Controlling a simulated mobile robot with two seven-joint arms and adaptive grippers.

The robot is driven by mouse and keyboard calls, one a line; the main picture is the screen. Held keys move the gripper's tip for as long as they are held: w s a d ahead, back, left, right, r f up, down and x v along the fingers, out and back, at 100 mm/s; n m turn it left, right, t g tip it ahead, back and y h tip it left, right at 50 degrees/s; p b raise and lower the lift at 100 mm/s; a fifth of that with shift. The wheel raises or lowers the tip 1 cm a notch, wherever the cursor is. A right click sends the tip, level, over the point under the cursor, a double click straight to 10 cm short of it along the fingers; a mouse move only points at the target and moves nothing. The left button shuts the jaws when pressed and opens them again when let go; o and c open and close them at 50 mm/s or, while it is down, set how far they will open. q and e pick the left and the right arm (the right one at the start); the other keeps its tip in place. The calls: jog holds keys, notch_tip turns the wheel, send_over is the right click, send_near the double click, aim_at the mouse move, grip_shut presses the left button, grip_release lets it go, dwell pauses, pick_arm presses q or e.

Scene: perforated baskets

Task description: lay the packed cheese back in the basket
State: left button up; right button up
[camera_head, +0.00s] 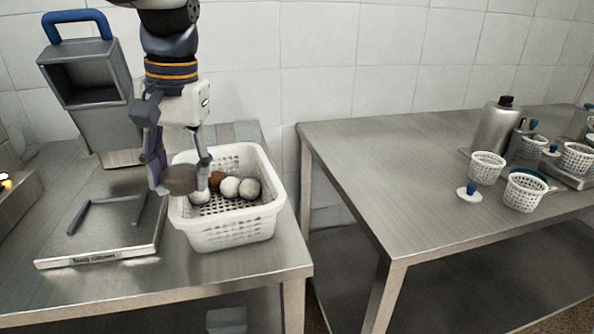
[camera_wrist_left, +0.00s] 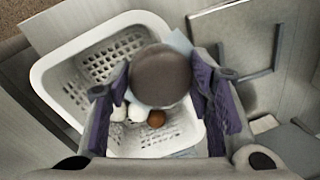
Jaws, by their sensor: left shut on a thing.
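My left gripper (camera_head: 180,177) is shut on a round, dark grey-brown packed cheese (camera_head: 181,180). In the left wrist view the cheese (camera_wrist_left: 160,75) shows as a disc between the purple fingers (camera_wrist_left: 162,88). The white perforated basket (camera_head: 228,236) stands on the left table; it also shows in the left wrist view (camera_wrist_left: 58,62). In the head view the held cheese overlaps the basket's left wall; its exact height above the rim is hard to tell. Several round pieces, white and brown, lie inside the basket, partly hidden by the gripper. My right gripper is not in view.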

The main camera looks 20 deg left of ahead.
pick_arm(q)
jog(key=w+f, duration=0.2)
jog(key=w+d+f, duration=0.1)
jog(key=w+f, duration=0.1)
jog(key=w+d+f, duration=0.1)
jog(key=f, duration=0.1)
jog(key=shift+w+d+b, duration=0.25)
jog(key=shift+w+b, duration=0.05)
jog(key=shift+w, duration=0.1)
jog(key=shift+w+d+f, duration=0.15)
jog(key=shift+w+f, duration=0.25)
jog(key=shift+f, duration=0.1)
jog(key=f, duration=0.3)
jog(key=shift+w+d+f, duration=0.1)
jog(key=shift+w+f, duration=0.15)
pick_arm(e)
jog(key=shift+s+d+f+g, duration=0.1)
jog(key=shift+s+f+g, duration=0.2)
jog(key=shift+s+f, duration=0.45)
pick_arm(q)
jog(key=o, duration=1.2)
jog(key=shift+c, duration=0.2)
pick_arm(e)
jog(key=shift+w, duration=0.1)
